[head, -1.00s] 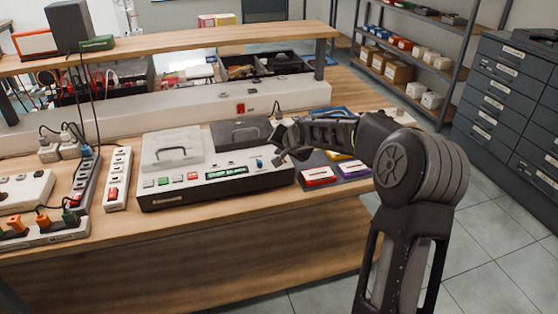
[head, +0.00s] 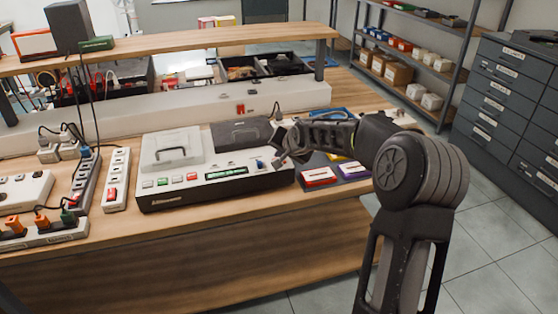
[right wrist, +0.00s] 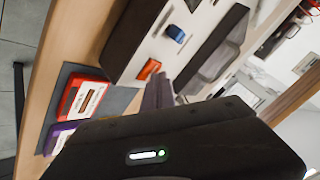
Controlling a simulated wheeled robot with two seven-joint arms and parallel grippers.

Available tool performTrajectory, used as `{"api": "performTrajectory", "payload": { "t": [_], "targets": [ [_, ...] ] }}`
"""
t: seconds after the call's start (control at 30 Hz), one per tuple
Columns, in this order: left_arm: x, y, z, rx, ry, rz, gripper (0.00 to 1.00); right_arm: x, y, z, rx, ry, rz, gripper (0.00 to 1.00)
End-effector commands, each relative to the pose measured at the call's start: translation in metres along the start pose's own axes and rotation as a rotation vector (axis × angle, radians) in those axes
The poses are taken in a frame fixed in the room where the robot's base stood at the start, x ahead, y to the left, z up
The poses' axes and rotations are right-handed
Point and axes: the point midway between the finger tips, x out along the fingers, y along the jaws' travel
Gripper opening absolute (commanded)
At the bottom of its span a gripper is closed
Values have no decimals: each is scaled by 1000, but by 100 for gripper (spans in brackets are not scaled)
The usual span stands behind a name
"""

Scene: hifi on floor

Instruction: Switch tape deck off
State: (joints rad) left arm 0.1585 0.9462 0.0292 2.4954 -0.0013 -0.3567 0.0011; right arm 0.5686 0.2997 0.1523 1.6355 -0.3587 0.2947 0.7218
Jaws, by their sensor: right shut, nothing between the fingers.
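The tape deck (head: 165,198) is a pale box with a dark front edge, standing on the wooden workbench. It has a handled lid, coloured buttons and a green display in the head view. In the right wrist view its panel (right wrist: 160,48) carries a blue knob (right wrist: 176,34) and an orange-red rocker switch (right wrist: 149,69). My right gripper (head: 277,160) is shut and empty over the deck's right end. Its fingertips (right wrist: 158,85) are right beside the orange-red switch; I cannot tell whether they touch it. My left gripper is not in view.
A red cassette (head: 318,176) and a purple cassette (head: 352,171) lie on a dark mat right of the deck. Power strips (head: 118,178) with plugs and cables stand to the left. A raised shelf (head: 180,46) runs behind. Bare bench lies in front of the deck.

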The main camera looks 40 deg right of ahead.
Motion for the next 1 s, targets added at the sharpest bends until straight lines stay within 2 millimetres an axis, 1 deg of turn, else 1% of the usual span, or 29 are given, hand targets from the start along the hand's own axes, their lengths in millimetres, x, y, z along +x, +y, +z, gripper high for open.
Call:
{"api": "performTrajectory", "payload": {
  "t": [0.27, 0.63, 1.0],
  "targets": [
    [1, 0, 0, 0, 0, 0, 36, 1, 1, 1, 0, 0, 0, 0],
    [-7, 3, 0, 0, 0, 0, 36, -11, -8, -8, 0, 0, 0, 0],
    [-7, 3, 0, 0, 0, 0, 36, -12, -8, -8, 0, 0, 0, 0]
  ]
}}
